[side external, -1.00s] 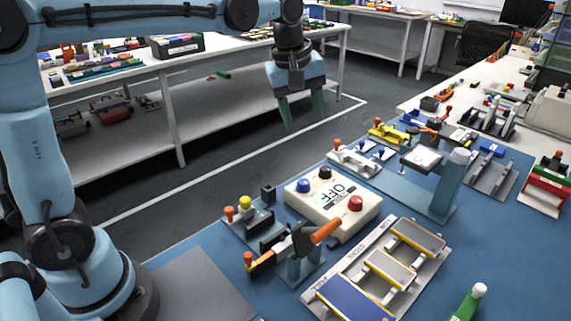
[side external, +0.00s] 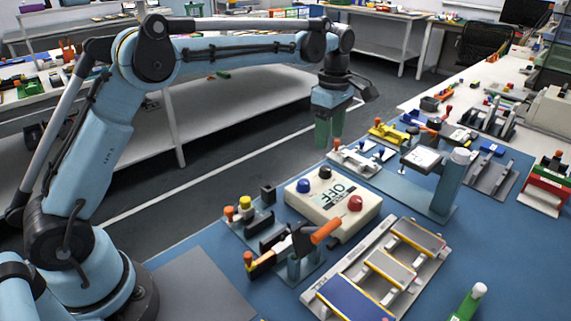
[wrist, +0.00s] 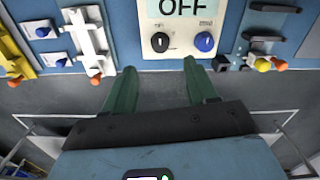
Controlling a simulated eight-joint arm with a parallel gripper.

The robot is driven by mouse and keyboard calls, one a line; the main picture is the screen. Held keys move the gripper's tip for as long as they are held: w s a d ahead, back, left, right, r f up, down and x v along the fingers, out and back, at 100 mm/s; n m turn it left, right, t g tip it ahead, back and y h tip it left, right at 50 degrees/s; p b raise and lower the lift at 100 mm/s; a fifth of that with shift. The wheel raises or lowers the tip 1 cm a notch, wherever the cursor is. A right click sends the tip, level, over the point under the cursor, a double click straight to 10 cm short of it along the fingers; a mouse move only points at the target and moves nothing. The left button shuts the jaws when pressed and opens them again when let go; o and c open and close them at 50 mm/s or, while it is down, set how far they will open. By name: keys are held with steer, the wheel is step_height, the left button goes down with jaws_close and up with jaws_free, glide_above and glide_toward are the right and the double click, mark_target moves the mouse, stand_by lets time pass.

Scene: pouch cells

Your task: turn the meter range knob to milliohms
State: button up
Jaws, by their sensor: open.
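The meter (side external: 312,203) is a cream box on the blue bench mat, and its display (side external: 338,194) reads OFF. It carries a blue knob (side external: 303,186), a black knob (side external: 325,172) and a red knob (side external: 355,203). In the wrist view the black knob (wrist: 160,42) and blue knob (wrist: 204,41) sit below the display (wrist: 181,9); the red one is out of that view. I cannot tell which is the range knob. My gripper (side external: 329,142) is open and empty, fingers pointing down, beyond the meter and apart from it. Its green fingertips (wrist: 159,66) straddle the black knob's column.
An orange-handled clamp (side external: 325,231) stands in front of the meter. A tray of pouch cells (side external: 322,292) lies to the right. Posts with orange and yellow caps (side external: 246,203) stand left of the meter. A blue pedestal (side external: 455,180) rises at right. Grey floor lies beyond the bench.

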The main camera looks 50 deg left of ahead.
mark_target(326, 169)
step_height(326, 169, down, 9)
steer(key=shift+r, duration=0.1)
stand_by(0.3)
steer(key=c, duration=1.1)
steer(key=shift+o, duration=0.2)
